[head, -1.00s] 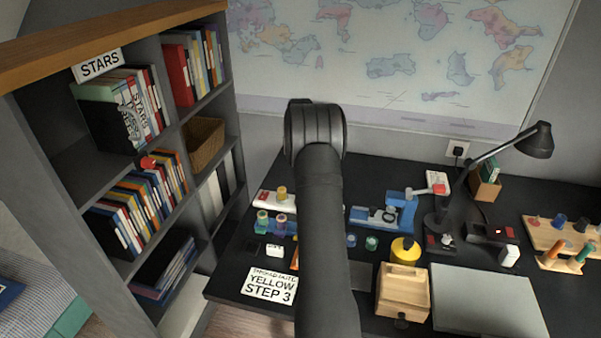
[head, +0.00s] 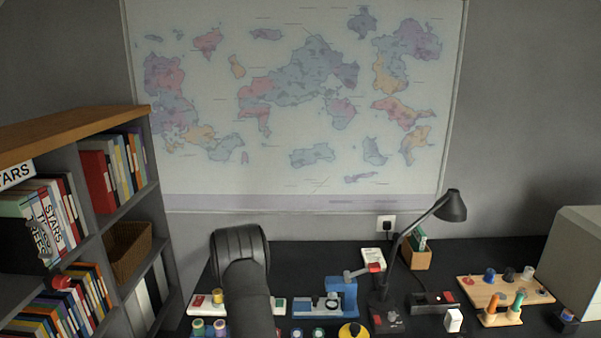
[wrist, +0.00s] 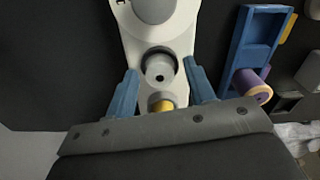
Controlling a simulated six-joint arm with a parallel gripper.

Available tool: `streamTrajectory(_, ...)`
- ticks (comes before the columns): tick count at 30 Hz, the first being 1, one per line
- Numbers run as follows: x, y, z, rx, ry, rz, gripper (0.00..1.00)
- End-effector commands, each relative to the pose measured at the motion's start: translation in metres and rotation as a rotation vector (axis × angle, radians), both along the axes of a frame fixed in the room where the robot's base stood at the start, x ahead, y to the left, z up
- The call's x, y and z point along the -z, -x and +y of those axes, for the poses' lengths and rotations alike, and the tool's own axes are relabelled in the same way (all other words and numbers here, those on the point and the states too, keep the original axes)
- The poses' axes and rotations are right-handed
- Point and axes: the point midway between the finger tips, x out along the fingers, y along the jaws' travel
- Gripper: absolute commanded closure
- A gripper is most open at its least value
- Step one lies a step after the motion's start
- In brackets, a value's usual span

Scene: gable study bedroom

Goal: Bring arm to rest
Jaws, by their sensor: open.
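My gripper (wrist: 164,90) shows in the wrist view with its two blue fingers apart and nothing clasped between them. Below it is a white plate (wrist: 183,35) with a grey ring-topped post (wrist: 159,66) and a yellow piece (wrist: 161,101), which show in the gap between the fingers. I cannot tell how high the fingers are above them. In the head view my dark arm rises from the bottom edge at left of centre, and its gripper end is hidden behind it.
A blue tray (wrist: 243,60) with a purple spool (wrist: 252,86) lies right of the fingers. In the head view, a blue device (head: 341,294), a desk lamp (head: 451,206) and a peg board (head: 478,289) stand on the black desk (head: 300,258). A bookshelf (head: 140,198) is at left.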

Motion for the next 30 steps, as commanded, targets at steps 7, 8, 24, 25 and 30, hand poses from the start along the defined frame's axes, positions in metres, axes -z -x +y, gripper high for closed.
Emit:
streamTrajectory(7, -0.033, -0.001, 0.0, 0.0, 0.0, -0.002, 0.51)
streamTrajectory(8, -0.035, -0.001, 0.0, 0.0, -0.001, -0.003, 0.51)
streamTrajectory(24, -0.038, 0.0, 0.0, 0.0, 0.0, 0.0, 0.51)
streamTrajectory(25, -0.036, 0.0, 0.0, 0.0, 0.0, 0.0, 0.51)
streamTrajectory(30, -0.013, 0.0, 0.0, 0.0, 0.001, 0.003, 0.51)
